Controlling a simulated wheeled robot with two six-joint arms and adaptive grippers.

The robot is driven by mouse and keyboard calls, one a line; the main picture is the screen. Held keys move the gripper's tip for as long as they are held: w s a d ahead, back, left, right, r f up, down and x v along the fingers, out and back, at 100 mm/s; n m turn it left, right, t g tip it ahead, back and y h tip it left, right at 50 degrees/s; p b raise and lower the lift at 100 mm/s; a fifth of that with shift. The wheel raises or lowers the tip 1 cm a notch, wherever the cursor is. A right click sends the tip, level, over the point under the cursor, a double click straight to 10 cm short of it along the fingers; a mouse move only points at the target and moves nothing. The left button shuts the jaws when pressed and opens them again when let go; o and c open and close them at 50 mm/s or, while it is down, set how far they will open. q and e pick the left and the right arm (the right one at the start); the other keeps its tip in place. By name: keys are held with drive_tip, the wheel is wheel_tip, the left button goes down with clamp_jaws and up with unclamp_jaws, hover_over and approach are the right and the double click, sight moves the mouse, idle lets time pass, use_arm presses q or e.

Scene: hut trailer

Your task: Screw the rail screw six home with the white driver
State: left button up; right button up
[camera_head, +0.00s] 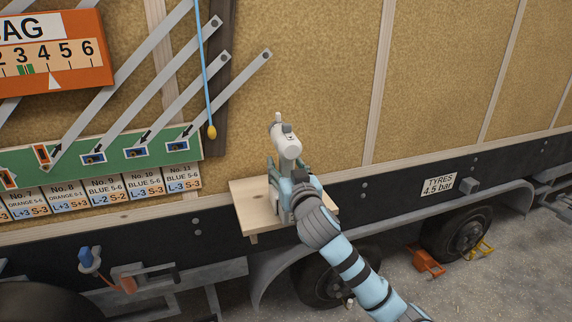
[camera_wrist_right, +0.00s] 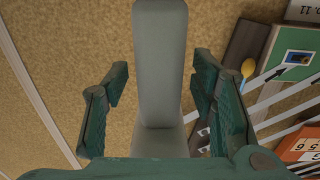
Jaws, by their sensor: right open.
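The white driver (camera_head: 287,146) is at the small wooden shelf, its narrow nose pointing up and away. My right gripper (camera_head: 287,168) is at the driver's lower part, which it largely hides. In the right wrist view, the driver's pale grey body (camera_wrist_right: 160,62) stands between the two green fingers of my right gripper (camera_wrist_right: 160,85). The fingers are open, with a gap on each side of the body. Whether the driver rests on the shelf is hidden. I cannot pick out rail screw six. My left gripper is out of view.
The wooden shelf (camera_head: 252,213) juts from the trailer wall. Left of it are grey levers (camera_head: 194,79) on a green rail (camera_head: 110,156) and a blue cord with a yellow bob (camera_head: 211,132). The tan wall (camera_head: 330,60) to the right is bare. Wheels are below.

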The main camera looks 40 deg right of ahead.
drive_tip(key=shift+x, duration=0.85)
drive_tip(key=shift+s, duration=0.2)
drive_tip(key=c, duration=0.5)
clamp_jaws()
drive_tip(key=shift+r, duration=0.1)
